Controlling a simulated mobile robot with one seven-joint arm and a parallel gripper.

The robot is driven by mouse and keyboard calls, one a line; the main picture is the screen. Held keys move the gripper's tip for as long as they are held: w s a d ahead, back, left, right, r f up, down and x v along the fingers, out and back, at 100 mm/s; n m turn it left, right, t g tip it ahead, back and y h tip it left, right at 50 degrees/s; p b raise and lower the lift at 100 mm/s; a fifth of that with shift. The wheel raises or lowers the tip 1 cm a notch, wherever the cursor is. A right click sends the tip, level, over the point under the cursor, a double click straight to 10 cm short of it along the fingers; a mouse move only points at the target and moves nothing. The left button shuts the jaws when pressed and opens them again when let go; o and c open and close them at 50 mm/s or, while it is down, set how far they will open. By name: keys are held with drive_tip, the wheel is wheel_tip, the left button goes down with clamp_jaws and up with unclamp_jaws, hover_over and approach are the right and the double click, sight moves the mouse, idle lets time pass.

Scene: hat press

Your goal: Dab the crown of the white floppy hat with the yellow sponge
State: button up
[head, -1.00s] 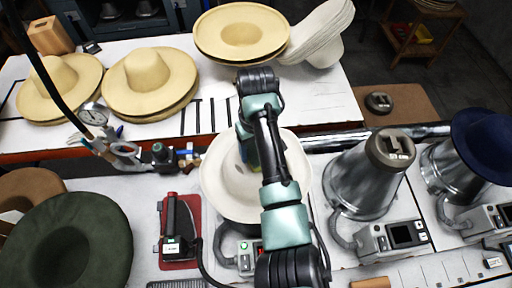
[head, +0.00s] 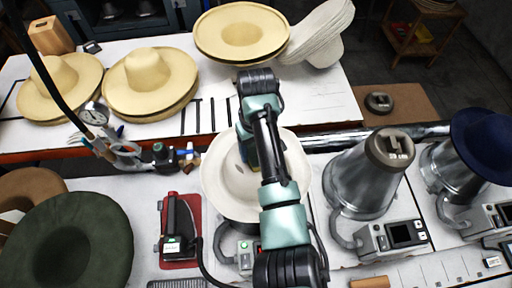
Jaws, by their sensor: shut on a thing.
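The white floppy hat (head: 221,190) sits in the middle of the front bench, brim spread out. My arm crosses over it and hides much of its crown and right side. My gripper (head: 249,152) points down over the crown and is mostly hidden behind my arm links. A small yellowish patch of the sponge (head: 253,160) shows at the jaws, so my gripper is shut on the yellow sponge. I cannot tell whether the sponge touches the crown.
Metal hat formers (head: 366,180) with control boxes stand to the right, one under a navy hat (head: 485,145). A dark green hat (head: 95,245) lies front left, near a black tool on a red pad (head: 180,235). Straw hats (head: 150,80) and stacked white hats (head: 320,38) fill the back table.

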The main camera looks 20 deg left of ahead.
drive_tip(key=shift+s, duration=0.1)
idle(0.4)
wheel_tip(320, 180, up, 3)
drive_tip(key=p, duration=0.2)
drive_tip(key=shift+f+p, duration=0.1)
drive_tip(key=shift+p, duration=0.3)
drive_tip(key=shift+r, duration=2.1)
